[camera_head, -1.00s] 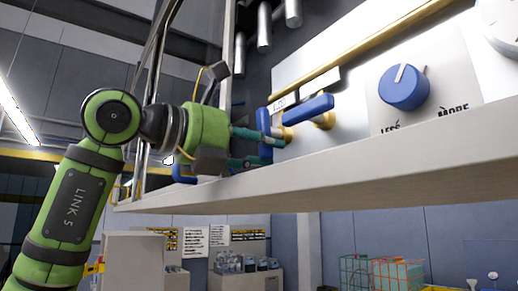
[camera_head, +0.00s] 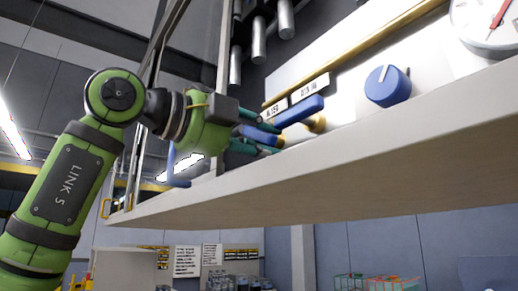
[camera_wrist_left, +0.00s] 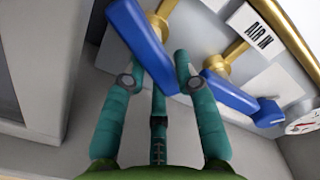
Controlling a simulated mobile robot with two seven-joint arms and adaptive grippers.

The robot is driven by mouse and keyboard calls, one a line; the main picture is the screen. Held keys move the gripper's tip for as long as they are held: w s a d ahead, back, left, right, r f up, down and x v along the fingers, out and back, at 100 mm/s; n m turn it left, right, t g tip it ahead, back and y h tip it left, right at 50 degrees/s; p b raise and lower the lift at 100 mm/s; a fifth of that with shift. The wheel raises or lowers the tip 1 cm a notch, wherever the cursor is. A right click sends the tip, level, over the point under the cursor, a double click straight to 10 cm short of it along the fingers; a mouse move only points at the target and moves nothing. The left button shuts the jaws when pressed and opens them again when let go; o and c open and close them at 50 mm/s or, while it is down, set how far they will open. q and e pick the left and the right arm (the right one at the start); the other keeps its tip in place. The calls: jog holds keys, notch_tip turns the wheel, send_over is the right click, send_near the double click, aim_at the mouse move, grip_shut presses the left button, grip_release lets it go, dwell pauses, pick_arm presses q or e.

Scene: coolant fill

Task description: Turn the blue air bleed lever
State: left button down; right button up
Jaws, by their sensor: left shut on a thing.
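The blue air bleed lever (camera_wrist_left: 139,40) is the left one of two blue levers in the left wrist view, on a brass fitting. My left gripper (camera_wrist_left: 160,68) has its teal fingers around this lever and is shut on it. In the head view the gripper (camera_head: 276,138) reaches in from the left above the pale ledge, and only a bit of the lever (camera_head: 268,128) shows between the fingers. It slants there. My right gripper is not in view.
A second blue lever (camera_head: 300,110) sits close to the right, below the "AIR IN" label (camera_wrist_left: 258,29). Further right are a blue knob (camera_head: 388,87) and a round gauge (camera_head: 488,22). The pale ledge (camera_head: 330,165) runs below the gripper.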

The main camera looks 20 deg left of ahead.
pick_arm(q)
jog(key=shift+s+d+r+n+b, duration=0.1)
jog(key=shift+r+n+b, duration=0.1)
jog(key=shift+n, duration=0.55)
jog(key=shift+s+d+r+n+b, duration=0.1)
jog(key=shift+r+n, duration=0.05)
jog(key=shift+n, duration=0.55)
jog(key=shift+d+r+n+b, duration=0.1)
jog(key=shift+r+n, duration=0.1)
jog(key=shift+n, duration=0.55)
jog(key=c, duration=1.2)
grip_release()
jog(key=shift+w+d, duration=0.1)
jog(key=shift+w, duration=0.05)
jog(key=v, duration=1.2)
